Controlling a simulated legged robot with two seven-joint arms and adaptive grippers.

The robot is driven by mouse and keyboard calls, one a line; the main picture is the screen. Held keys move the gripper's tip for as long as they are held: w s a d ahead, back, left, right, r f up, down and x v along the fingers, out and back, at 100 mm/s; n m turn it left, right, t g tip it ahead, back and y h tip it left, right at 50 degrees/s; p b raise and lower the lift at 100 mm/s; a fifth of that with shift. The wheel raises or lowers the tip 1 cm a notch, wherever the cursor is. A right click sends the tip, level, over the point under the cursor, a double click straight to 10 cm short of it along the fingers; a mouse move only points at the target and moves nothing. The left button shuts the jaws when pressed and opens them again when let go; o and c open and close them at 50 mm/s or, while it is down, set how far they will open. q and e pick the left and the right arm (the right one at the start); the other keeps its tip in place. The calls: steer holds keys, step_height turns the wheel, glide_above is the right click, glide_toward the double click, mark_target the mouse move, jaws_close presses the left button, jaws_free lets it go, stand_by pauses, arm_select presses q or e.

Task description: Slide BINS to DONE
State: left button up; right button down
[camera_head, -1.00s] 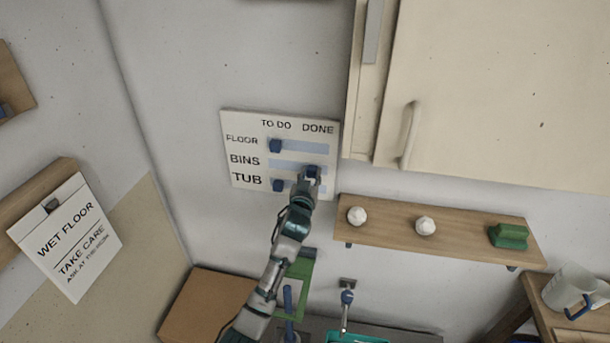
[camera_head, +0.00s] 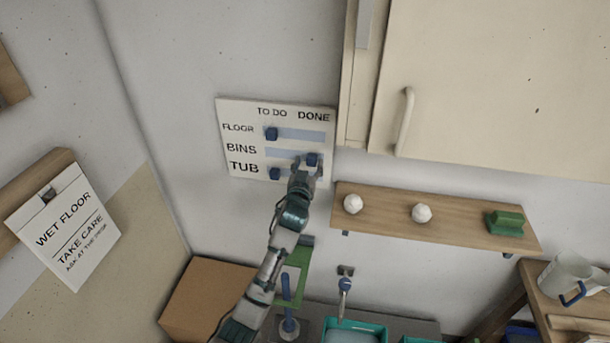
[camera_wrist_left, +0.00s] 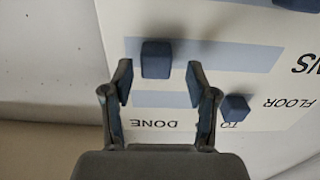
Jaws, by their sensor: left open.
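A white board (camera_head: 240,112) on the wall has rows FLOOR, BINS and TUB, with TO DO and DONE columns. The blue BINS knob (camera_head: 312,159) is at the DONE end of its track; it also shows in the left wrist view (camera_wrist_left: 156,60). The FLOOR knob (camera_head: 271,133) and TUB knob (camera_head: 274,174) are at the TO DO end. My left gripper (camera_head: 306,172) is open just below the BINS knob. In the left wrist view its fingertips (camera_wrist_left: 158,80) are spread either side of the knob, with gaps, holding nothing. My right gripper is not in view.
A wooden shelf (camera_head: 385,203) with two white knobs and a green block (camera_head: 505,222) is right of the board. A cream cabinet (camera_head: 480,90) hangs above it. A WET FLOOR sign (camera_head: 65,228) is at left. A cardboard-coloured box (camera_head: 205,295) stands below.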

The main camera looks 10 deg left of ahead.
arm_select(q)
steer(key=s, duration=1.1)
steer(key=shift+a, duration=0.4)
steer(key=shift+s+d, duration=0.1)
steer(key=shift+d, duration=0.05)
